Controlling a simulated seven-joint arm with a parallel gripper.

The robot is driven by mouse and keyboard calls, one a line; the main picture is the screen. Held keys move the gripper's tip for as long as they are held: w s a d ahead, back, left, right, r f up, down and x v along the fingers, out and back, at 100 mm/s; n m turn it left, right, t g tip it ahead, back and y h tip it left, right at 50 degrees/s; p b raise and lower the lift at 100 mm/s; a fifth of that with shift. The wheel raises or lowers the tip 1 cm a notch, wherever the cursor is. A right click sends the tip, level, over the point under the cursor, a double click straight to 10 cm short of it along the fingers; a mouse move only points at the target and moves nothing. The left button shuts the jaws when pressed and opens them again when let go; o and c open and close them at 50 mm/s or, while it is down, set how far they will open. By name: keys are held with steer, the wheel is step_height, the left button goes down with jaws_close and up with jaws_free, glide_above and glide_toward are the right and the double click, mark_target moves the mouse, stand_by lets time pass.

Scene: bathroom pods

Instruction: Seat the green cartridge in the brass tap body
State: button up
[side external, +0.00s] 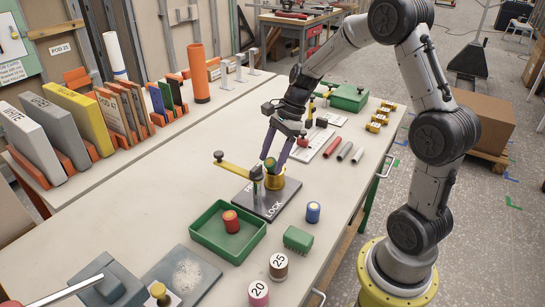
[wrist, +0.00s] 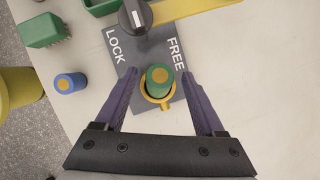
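The green cartridge (wrist: 157,74), with a brass-coloured end, stands in the mouth of the brass tap body (wrist: 158,102), its upper part showing above the rim. How deep it sits is hard to tell. The cartridge (side external: 270,163) and brass body (side external: 284,188) also show in the side view. My gripper (wrist: 160,75) is open, its purple fingers on either side of the cartridge with visible gaps. In the side view my gripper (side external: 278,152) is over the tap body. The base plate (wrist: 122,62) reads LOCK and FREE; a black knob (wrist: 134,16) with a yellow lever stands beside the body.
A green tray (side external: 207,243) holds a red cylinder (side external: 231,221). A blue cylinder (side external: 313,212) and a green brush-like block (side external: 298,239) stand near the plate. Grey and red tubes lie behind.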

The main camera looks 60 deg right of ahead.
steer(key=shift+f, duration=0.15)
steer(key=v, duration=1.4)
steer(key=s+a+r+n+h, duration=0.3)
steer(key=s+a+n, duration=0.5)
steer(key=a+n, duration=0.2)
steer(key=s+a+f+n+t, duration=0.1)
steer(key=s+a+n, duration=0.1)
steer(key=s+n, duration=0.3)
steer(key=s+a+f+n+t+h, duration=0.1)
steer(key=s+a+f+n+t, duration=0.1)
steer(key=s+n, duration=0.3)
steer(key=shift+s+n, duration=0.35)
steer(key=shift+n, duration=0.85)
steer(key=shift+o, duration=0.4)
